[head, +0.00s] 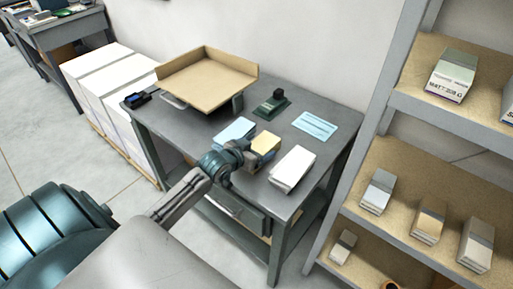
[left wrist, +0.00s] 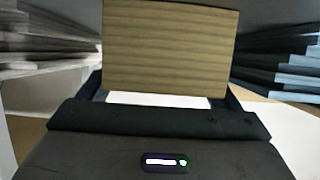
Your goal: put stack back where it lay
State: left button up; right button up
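A tan stack (head: 266,142) is at the tip of my left gripper (head: 250,152), over the grey desk (head: 232,121). In the left wrist view the layered face of the tan stack (left wrist: 170,50) fills the upper middle, with a dark finger at each side of it. My left gripper appears shut on it. Whether the stack rests on the desk or hangs just above it, I cannot tell. A light blue stack (head: 234,130) lies to its left and a white stack (head: 292,169) to its right. My right gripper is out of view.
A cardboard tray (head: 207,80) stands at the back left of the desk. A dark green device (head: 271,103) and a light blue sheet (head: 315,125) lie behind the stacks. A shelf rack (head: 400,155) with several stacks stands on the right.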

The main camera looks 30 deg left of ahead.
pick_arm(q)
jog(key=shift+r, duration=0.15)
jog(key=d+v, duration=0.1)
jog(key=v, duration=1.1)
jog(key=shift+a+p, duration=0.4)
jog(key=shift+a, duration=0.05)
